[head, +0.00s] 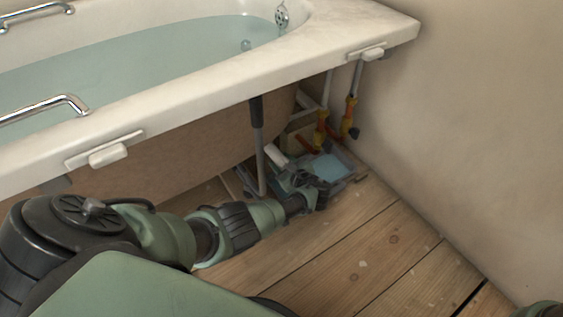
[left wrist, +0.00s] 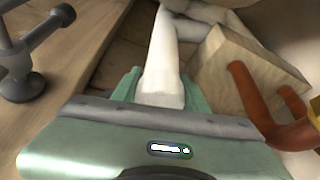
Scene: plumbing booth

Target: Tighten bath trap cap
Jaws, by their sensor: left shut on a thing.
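My left gripper (head: 306,182) is low under the bath rim, close to the floor by the end of the bath. In the left wrist view its green fingers (left wrist: 160,88) are shut on a white faceted piece, which looks like the trap cap (left wrist: 163,93). A white pipe (left wrist: 168,38) runs away from it, in line with it. In the head view the cap is hidden by the gripper and my arm. A short white tube (head: 277,156) shows just behind the gripper. I cannot see how far the cap is screwed on. My right gripper is out of view.
A tray of bluish water (head: 327,167) lies beside the gripper. Orange pipe fittings (head: 321,130) stand behind it; a copper-coloured pipe (left wrist: 248,95) and wooden block (left wrist: 235,62) are close at right. A dark-topped bath leg (head: 260,150) stands left. Floorboards (head: 370,240) in front are clear.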

